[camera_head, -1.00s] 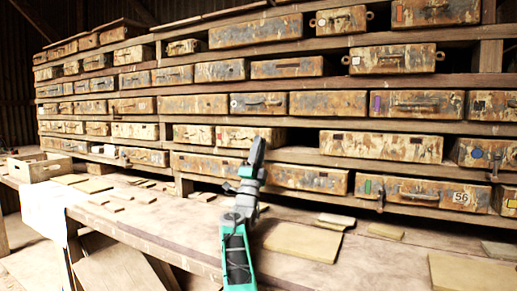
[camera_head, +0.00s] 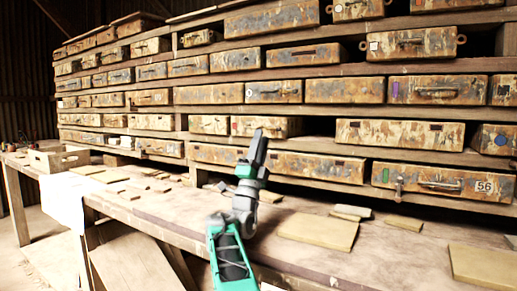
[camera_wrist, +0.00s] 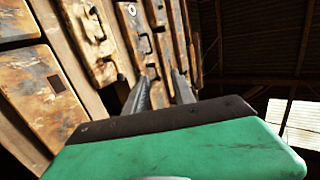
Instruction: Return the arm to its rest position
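My arm rises from the bottom centre of the head view, with a green link and a grey wrist. My gripper (camera_head: 257,138) points up in front of the shelves, above the workbench (camera_head: 180,221). In the wrist view its two dark fingers (camera_wrist: 162,82) stand apart with nothing between them, beyond the green and brown housing. It touches no box that I can see.
Wooden shelves hold several rusty boxes (camera_head: 400,135) along the back. Flat tan tiles (camera_head: 318,230) lie on the bench, one just right of my arm. A wooden crate (camera_head: 58,161) stands at the bench's far left. Roof beams and a bright window (camera_wrist: 302,125) show in the wrist view.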

